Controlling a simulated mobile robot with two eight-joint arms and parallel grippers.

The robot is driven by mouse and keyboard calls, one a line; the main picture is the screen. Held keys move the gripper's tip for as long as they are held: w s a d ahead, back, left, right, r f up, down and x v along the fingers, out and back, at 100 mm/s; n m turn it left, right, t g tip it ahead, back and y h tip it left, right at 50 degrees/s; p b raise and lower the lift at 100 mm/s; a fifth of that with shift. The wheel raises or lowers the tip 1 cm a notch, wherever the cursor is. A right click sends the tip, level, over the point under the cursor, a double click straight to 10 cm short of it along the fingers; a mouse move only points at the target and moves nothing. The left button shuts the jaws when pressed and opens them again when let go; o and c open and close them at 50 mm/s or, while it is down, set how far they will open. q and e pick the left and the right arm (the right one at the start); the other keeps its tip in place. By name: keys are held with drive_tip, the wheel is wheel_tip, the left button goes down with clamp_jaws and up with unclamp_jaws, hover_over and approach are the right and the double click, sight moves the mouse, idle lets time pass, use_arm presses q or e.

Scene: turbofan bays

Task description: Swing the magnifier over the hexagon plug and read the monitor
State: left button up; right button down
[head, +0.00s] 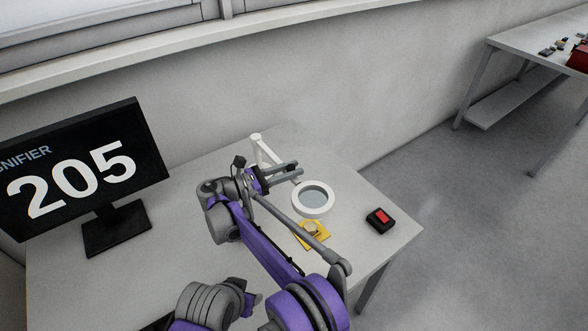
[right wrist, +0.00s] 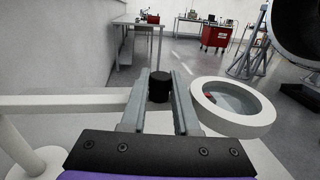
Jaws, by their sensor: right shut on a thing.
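The magnifier (head: 313,198) is a white ring with a grey lens on a white arm from a post (head: 256,140). In the head view its ring appears just behind a small brass-coloured plug (head: 311,228) on a yellow mat (head: 324,240), not covering it. The plug's shape is too small to tell. The monitor (head: 80,165) reads 205, with a cut-off heading ending "GNIFIER". My right gripper (head: 294,167) is shut on a black knob (right wrist: 158,87) by the magnifier's arm. The ring (right wrist: 238,126) is right of the fingers in the right wrist view. My left gripper is out of view.
A black box with a red top (head: 380,220) sits near the table's right corner. The white table (head: 180,290) stands by a wall. Another table (head: 505,45) with small items is at the far right. A red cabinet (right wrist: 216,36) stands farther off in the right wrist view.

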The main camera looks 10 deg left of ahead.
drive_tip(key=shift+s+a, duration=0.1)
idle(0.5)
drive_tip(key=c, duration=0.6)
unclamp_jaws()
drive_tip(key=shift+s, duration=0.1)
drive_tip(key=shift+c, duration=0.2)
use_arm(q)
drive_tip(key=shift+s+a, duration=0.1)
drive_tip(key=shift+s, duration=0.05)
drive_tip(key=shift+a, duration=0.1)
